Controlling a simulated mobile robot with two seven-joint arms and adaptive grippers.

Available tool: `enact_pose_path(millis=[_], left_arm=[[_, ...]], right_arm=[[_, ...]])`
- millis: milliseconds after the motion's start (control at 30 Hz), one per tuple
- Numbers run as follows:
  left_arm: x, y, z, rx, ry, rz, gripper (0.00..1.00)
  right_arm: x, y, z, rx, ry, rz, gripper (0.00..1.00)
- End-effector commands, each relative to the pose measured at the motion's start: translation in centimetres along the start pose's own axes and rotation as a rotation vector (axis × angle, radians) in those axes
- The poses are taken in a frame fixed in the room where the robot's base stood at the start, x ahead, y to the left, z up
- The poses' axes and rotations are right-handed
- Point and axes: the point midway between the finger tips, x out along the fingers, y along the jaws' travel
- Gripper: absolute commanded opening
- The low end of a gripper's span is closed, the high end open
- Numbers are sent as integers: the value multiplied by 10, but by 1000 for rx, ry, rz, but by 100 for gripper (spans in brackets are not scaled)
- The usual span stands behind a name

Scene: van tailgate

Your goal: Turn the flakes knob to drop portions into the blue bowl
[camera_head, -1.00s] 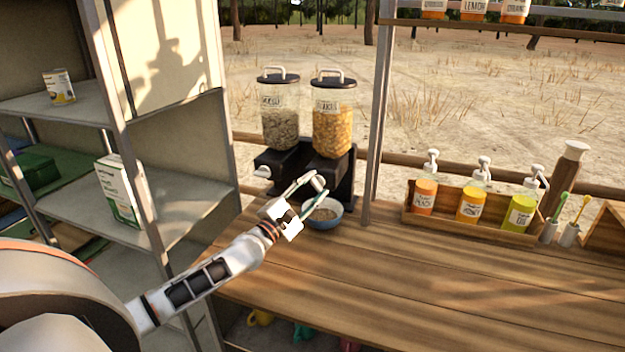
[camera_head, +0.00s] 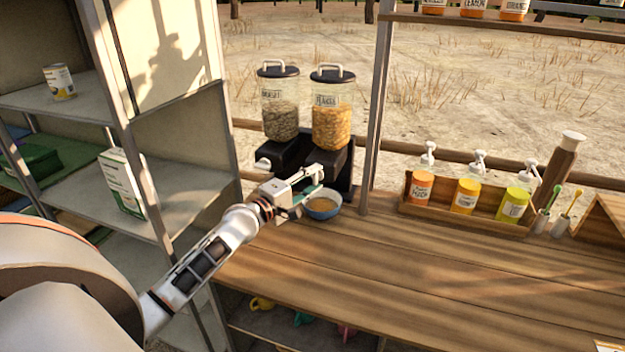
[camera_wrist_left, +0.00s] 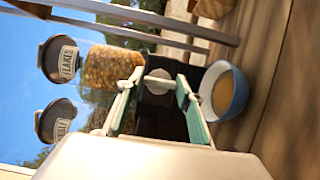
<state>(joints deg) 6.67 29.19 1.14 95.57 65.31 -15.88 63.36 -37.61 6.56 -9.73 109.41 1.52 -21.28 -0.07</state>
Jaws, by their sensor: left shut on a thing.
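The flakes dispenser (camera_head: 332,125), holding golden flakes, stands right of a dispenser with darker contents (camera_head: 280,121) on a black stand. It also shows sideways in the left wrist view (camera_wrist_left: 112,70). My left gripper (camera_head: 312,182) is at the front of the flakes dispenser. In the left wrist view its green-lined fingers (camera_wrist_left: 158,98) are shut on the round pale flakes knob (camera_wrist_left: 158,82). The blue bowl (camera_head: 335,213) stands on the counter below, beside the gripper, with golden-brown contents. It also shows in the left wrist view (camera_wrist_left: 239,97). My right gripper is out of view.
A wooden post (camera_head: 373,120) rises just right of the dispensers. A wooden caddy (camera_head: 440,217) with several pump bottles stands farther right. A metal shelf unit (camera_head: 185,170) is on the left. The counter's front (camera_head: 400,280) is clear.

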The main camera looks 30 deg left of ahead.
Motion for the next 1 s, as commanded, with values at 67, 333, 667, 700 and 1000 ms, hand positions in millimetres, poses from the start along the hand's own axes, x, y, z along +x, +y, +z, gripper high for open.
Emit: enact_pose_path(millis=[67,333,667,700,1000], left_arm=[[0,-1,1,6,-2,-5,14],[0,-1,1,8,-2,-6,14],[0,-1,1,7,-2,-5,53],[0,-1,1,7,-1,-4,53],[-11,-1,1,7,-1,-5,53]], right_arm=[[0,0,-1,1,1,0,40],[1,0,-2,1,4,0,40],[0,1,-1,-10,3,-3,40],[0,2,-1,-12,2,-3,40],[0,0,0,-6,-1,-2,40]])
